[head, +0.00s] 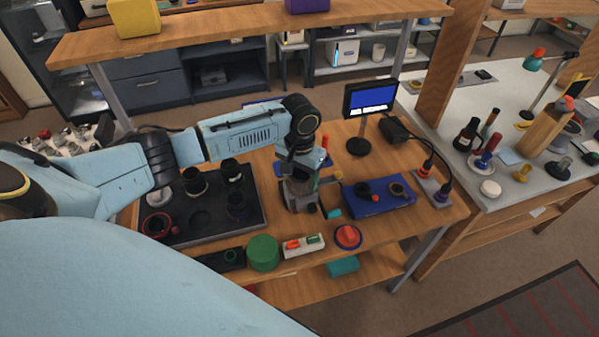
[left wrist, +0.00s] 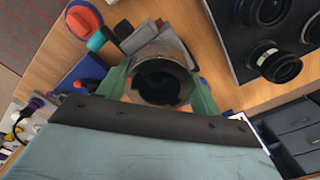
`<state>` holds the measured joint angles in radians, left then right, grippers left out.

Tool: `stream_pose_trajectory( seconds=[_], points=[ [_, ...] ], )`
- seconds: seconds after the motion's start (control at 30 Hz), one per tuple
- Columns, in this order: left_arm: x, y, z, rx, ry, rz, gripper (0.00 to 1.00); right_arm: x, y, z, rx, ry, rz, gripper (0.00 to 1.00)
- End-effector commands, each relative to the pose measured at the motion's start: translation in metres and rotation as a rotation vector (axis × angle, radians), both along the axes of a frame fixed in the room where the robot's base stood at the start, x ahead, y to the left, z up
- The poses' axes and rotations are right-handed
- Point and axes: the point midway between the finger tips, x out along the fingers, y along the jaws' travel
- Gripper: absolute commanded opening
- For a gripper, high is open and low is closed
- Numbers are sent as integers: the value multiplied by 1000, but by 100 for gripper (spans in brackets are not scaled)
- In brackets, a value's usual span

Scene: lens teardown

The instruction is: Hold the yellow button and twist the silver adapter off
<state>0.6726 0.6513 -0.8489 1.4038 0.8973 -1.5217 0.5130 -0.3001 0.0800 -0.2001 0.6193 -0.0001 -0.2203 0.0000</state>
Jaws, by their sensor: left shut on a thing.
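My left gripper (head: 303,178) points down at the workbench between the black lens tray and the blue tray. In the left wrist view its green-tinted fingers (left wrist: 160,82) are shut on the sides of a silver ring-shaped piece with a dark round opening, which looks like the silver adapter (left wrist: 172,46). Grey blocks of a holder (left wrist: 137,38) stand against its far side. In the head view the gripper mostly covers this spot. My right gripper is not in view.
A black tray (head: 268,236) with several dark lens parts is left of the gripper. A blue tray (head: 378,208) with black parts is right. A red dial (head: 347,236), a switch box (head: 303,245) and a green cylinder (head: 263,253) line the front edge. A small monitor (head: 370,98) stands behind.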

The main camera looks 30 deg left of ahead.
Motion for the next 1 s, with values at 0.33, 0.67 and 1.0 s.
stream_pose_trajectory(
  seconds=[0.33,0.67,1.0],
  points=[
    [0,-1,2,0,1,123,40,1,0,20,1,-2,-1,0],
    [0,0,0,1,0,174,40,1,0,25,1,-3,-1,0],
    [0,-1,1,1,2,187,40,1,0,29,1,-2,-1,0]
  ],
)
